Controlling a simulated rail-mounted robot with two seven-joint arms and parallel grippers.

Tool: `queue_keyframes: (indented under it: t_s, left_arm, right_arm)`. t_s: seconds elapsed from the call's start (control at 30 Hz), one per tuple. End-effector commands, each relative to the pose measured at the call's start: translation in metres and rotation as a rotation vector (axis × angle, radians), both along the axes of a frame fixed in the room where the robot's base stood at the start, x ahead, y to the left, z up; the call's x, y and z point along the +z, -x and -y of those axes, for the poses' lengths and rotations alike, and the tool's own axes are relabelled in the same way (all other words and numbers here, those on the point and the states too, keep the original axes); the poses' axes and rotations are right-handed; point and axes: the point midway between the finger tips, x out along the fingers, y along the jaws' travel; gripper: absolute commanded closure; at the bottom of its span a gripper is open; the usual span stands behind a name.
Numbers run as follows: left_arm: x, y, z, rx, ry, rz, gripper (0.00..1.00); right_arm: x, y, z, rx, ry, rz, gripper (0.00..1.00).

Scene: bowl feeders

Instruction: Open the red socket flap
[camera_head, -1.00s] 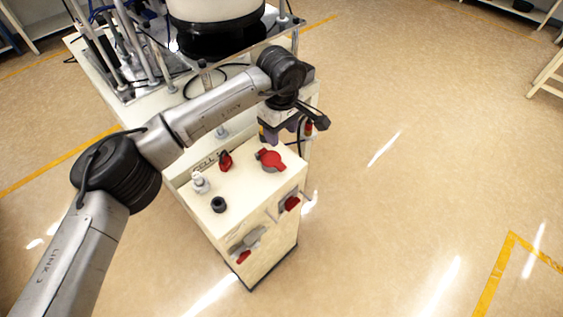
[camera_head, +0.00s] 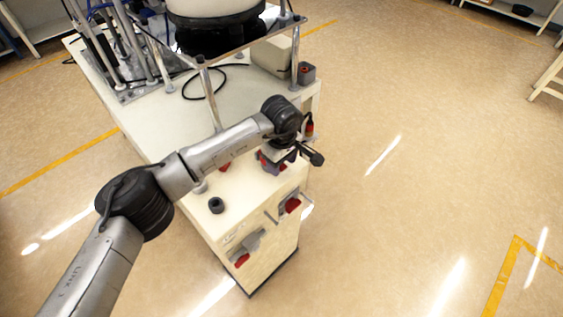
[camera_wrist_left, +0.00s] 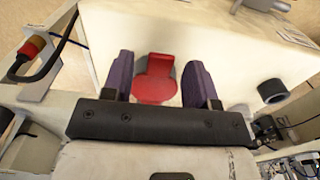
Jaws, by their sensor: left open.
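The red socket flap (camera_wrist_left: 155,80) is a round red lid with a squared tab, lying over a grey socket on the cart's white top. In the left wrist view it sits between the two purple fingers of my left gripper (camera_wrist_left: 159,62), which are open on either side of it. The flap looks shut. In the head view my left gripper (camera_head: 274,163) is low over the cart's top near its right edge and hides most of the flap. My right gripper is not in view.
On the cart top (camera_head: 235,195) stand a black cylinder (camera_head: 216,205) and a red knob (camera_head: 224,167), partly behind my arm. Sockets with red parts (camera_head: 292,205) are on its front. A metal frame (camera_head: 205,90) rises behind. The floor to the right is clear.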

Motion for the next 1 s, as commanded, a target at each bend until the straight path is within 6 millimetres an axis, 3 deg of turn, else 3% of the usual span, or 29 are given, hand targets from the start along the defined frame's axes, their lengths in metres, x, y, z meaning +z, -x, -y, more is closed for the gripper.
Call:
queue_keyframes:
  t_s: [0.27, 0.83, 1.0]
  left_arm:
    - [-0.0008, -0.0001, -0.0001, 0.0, 0.0, 0.0, 0.47]
    - [-0.0008, -0.0006, -0.001, 0.002, -0.002, 0.001, 1.0]
    - [-0.0008, -0.0009, -0.0016, 0.003, -0.002, 0.001, 1.0]
  right_arm:
    - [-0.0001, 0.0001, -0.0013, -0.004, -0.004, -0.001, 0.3]
    - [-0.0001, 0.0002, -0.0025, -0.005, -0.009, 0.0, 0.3]
    - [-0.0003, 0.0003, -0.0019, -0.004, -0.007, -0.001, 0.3]
